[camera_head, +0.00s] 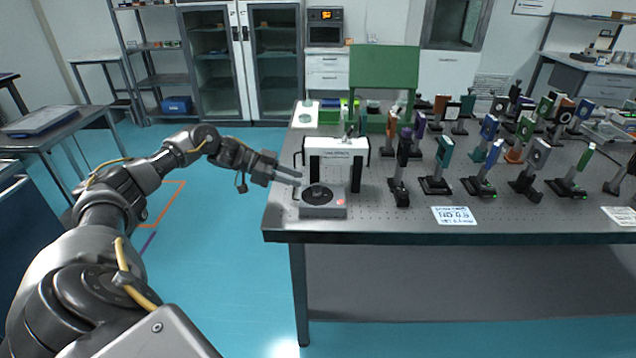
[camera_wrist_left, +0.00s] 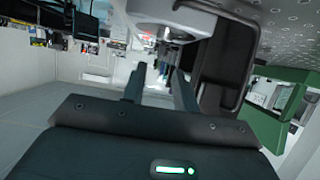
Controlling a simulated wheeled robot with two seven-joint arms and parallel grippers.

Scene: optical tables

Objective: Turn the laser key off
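A grey control box (camera_head: 323,211) sits at the table's near left corner, with a round black dial (camera_head: 318,192) on top and a small red spot at its front right. The laser key itself is too small to make out there. Behind it stands a white unit (camera_head: 336,146) with black handles. My left gripper (camera_head: 300,178) is just left of the dial, pointing right, with its fingers apart and nothing between them. In the left wrist view the open fingers (camera_wrist_left: 159,78) point toward a pale rounded body (camera_wrist_left: 172,15) and a black frame beside it. My right gripper is not in view.
The optical table (camera_head: 400,225) carries several mounted optics (camera_head: 436,170) to the right and a green panel (camera_head: 384,67) at the back. A white label card (camera_head: 454,215) lies near the front edge.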

